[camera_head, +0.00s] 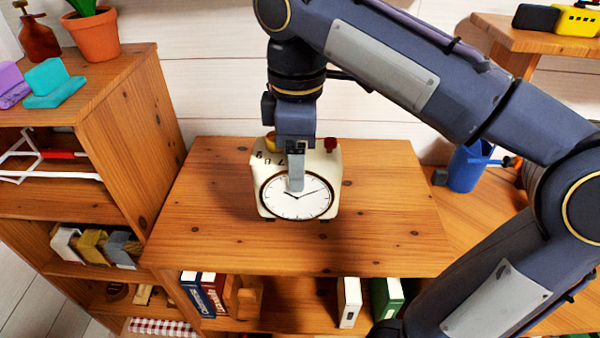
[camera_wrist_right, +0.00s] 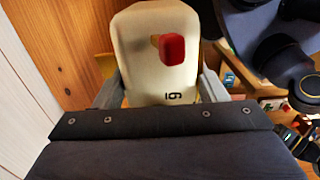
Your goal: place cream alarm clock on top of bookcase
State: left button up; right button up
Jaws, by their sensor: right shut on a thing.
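The cream alarm clock (camera_head: 325,178) has a round white dial and a red knob on top. It is upright on or just above the top of the wooden bookcase (camera_head: 385,215), near its middle; I cannot tell whether its feet touch. My right gripper (camera_head: 296,180) comes down from above and is shut on the clock, one finger in front of the dial. In the right wrist view the clock (camera_wrist_right: 150,75) sits between the two grey fingers, its red knob facing the camera. My left gripper is not in view.
A taller wooden shelf (camera_head: 160,120) with a potted plant (camera_head: 95,35) stands at the left. Books (camera_head: 348,302) fill part of the shelf below. A blue mug (camera_head: 465,168) stands on a lower surface at the right. The bookcase top around the clock is clear.

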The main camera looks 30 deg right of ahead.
jog(key=w+d+f, duration=0.1)
jog(key=w, duration=0.1)
jog(key=w+d+f, duration=0.2)
jog(key=w, duration=0.1)
jog(key=shift+w+d, duration=0.3)
jog(key=shift+w, duration=0.05)
jog(key=w+d+f, duration=0.2)
jog(key=w+f, duration=0.2)
jog(key=f, duration=0.4)
jog(key=shift+d+f+b, duration=0.15)
jog(key=shift+f+b, duration=0.25)
jog(key=shift+b, duration=0.05)
jog(key=shift+f, duration=0.1)
jog(key=o, duration=1.7)
jog(key=shift+f, duration=0.1)
notch_tip(320, 180, up, 12)
jog(key=shift+r+p, duration=0.2)
jog(key=shift+p, duration=1)
